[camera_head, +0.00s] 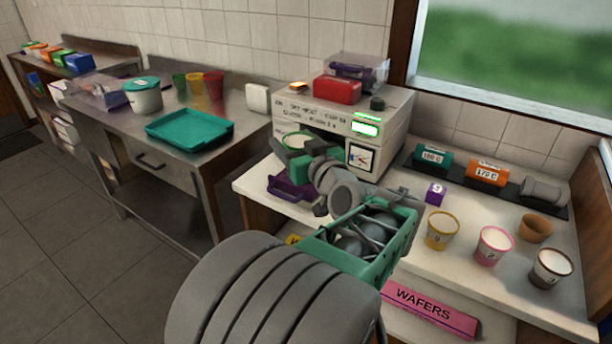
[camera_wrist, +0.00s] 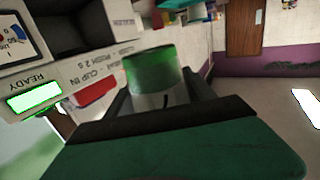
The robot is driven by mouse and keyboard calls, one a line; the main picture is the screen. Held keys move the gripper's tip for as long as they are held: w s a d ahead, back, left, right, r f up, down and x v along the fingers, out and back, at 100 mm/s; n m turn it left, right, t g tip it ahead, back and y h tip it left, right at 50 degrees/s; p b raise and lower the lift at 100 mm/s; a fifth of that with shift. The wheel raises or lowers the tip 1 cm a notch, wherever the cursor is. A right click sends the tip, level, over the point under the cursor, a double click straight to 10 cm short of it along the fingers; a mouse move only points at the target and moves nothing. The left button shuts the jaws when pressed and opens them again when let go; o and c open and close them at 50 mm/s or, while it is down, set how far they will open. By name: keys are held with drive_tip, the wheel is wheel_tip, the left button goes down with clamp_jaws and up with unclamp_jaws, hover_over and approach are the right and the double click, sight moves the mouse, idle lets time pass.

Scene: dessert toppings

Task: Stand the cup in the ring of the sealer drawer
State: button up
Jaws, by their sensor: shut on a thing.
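The cup (camera_head: 297,141) has a green rim and is held in front of the sealer (camera_head: 330,122), a cream machine with lit green displays. In the wrist view the cup (camera_wrist: 150,78) shows a green band and a pale part with a dark mark, between two dark fingers. My gripper (camera_head: 303,157) is shut on it; it also shows in the wrist view (camera_wrist: 160,98). The purple sealer drawer (camera_head: 287,188) juts out at the machine's lower front, below and left of my gripper. Its ring is hidden, so I cannot tell how the cup lines up with it.
A red box (camera_head: 337,89) and a clear case sit on the sealer. To the right stand a yellow cup (camera_head: 442,230), a pink cup (camera_head: 494,245) and other cups. A pink wafers box (camera_head: 430,309) lies in front. A teal tray (camera_head: 190,130) rests on the left steel table.

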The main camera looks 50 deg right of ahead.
sight(306, 135)
drive_tip(key=shift+s+d+r, duration=0.25)
drive_tip(key=shift+s+r, duration=0.05)
drive_tip(key=shift+s, duration=0.25)
drive_tip(key=shift+s+d+r, duration=0.25)
drive_tip(key=shift+s, duration=0.25)
drive_tip(key=shift+s+d, duration=0.15)
drive_tip(key=shift+d, duration=0.05)
drive_tip(key=w+d+f+p, duration=0.1)
drive_tip(key=w+d+f, duration=0.8)
drive_tip(key=shift+w+d+f+p, duration=0.1)
drive_tip(key=shift+d+f+p, duration=0.1)
drive_tip(key=shift+d+p, duration=0.15)
wheel_tip(306, 135, down, 3)
drive_tip(key=shift+w+d+r, duration=0.1)
drive_tip(key=shift+w+r, duration=0.05)
drive_tip(key=shift+f, duration=0.35)
drive_tip(key=o, duration=1.5)
